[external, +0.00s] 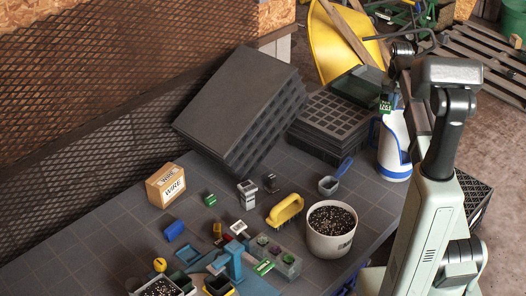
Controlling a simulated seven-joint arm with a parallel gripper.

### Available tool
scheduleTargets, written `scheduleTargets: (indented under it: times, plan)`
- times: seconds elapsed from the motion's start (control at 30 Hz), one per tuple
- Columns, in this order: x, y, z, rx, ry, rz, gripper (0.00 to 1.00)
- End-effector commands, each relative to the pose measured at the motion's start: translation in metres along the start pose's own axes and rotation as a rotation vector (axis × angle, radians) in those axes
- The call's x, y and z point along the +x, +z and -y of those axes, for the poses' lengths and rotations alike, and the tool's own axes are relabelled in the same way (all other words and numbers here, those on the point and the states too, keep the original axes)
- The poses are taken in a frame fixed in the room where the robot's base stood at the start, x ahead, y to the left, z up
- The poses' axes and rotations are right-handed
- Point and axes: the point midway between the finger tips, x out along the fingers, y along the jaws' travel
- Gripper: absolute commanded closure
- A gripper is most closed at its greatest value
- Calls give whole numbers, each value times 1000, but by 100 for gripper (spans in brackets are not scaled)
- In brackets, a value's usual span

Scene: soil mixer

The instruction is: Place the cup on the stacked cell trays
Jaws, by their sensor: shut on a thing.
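The stacked cell trays (331,124) are black, with a grid of square cells on top, at the back right of the table. My gripper (390,97) is at the end of my arm on the right, just right of the trays. It is small here and its fingers are hard to make out.
A dark green container (358,87) stands behind the trays. A large black tray stack (240,105) leans to their left. A pot of soil (331,230), a blue-handled scoop (328,185) and a yellow brush (286,210) stand in front. The table's left middle is fairly clear.

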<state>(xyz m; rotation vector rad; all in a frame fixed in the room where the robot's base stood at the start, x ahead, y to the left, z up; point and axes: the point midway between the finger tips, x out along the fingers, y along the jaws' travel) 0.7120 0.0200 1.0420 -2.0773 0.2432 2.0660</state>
Motion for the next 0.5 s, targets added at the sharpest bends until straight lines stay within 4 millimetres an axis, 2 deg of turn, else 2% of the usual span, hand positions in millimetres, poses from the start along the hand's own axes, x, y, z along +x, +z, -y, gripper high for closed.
scheduleTargets:
  times: [0.03,0.27,0.37,0.5]
  plan:
    - [-2,-10,8,-10,0,0,100]
    - [-3,-45,50,-66,0,4,100]
    - [-4,-66,78,-99,0,5,100]
    - [-4,-100,129,-157,-1,6,100]
